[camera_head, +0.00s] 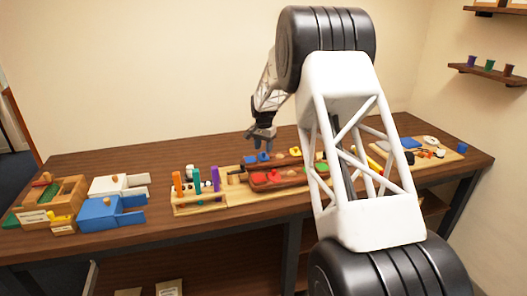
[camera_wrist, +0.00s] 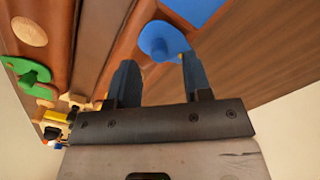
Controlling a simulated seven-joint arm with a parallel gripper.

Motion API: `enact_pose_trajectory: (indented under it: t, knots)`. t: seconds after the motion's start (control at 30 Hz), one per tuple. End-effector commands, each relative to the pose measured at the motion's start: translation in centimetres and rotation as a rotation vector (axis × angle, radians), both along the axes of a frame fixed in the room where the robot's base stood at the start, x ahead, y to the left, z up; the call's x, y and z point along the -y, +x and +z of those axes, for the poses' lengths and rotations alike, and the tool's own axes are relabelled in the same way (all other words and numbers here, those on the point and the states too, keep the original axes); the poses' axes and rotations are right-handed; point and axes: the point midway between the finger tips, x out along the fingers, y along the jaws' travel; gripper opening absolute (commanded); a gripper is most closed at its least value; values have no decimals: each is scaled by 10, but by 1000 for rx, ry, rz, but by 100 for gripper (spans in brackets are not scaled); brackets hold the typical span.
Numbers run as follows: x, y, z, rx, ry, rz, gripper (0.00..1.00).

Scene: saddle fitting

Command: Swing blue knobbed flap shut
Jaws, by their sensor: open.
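A rounded blue flap with a blue knob (camera_wrist: 160,38) shows in the wrist view, at the edge of a long reddish-brown wooden holder (camera_wrist: 115,45). It sticks out past the holder's edge, over the brown table. My gripper (camera_wrist: 156,66) is open, with its two dark blue-grey fingers apart and nothing between them that I can see as held. The flap lies between and just beyond the fingertips in the picture; contact cannot be told. In the head view my gripper (camera_head: 261,145) hangs above the back of the holder (camera_head: 283,180), close to small blue parts (camera_head: 264,157).
A green knobbed piece (camera_wrist: 28,72) and a round wooden disc (camera_wrist: 30,31) sit along the holder. A blue panel (camera_wrist: 196,8) lies near the flap. In the head view, a peg rack (camera_head: 200,208) and a blue box (camera_head: 106,215) stand to the left.

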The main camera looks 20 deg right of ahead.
Motion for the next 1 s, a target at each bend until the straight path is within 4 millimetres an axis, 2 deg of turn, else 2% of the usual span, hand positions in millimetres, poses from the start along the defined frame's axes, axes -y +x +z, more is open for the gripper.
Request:
enact_pose_trajectory:
  t: [0.2,0.4,1.0]
  knots:
    - [0,0,30,2,-1,0,45]
    - [0,0,47,0,0,0,45]
    - [-2,-4,56,2,-1,5,45]
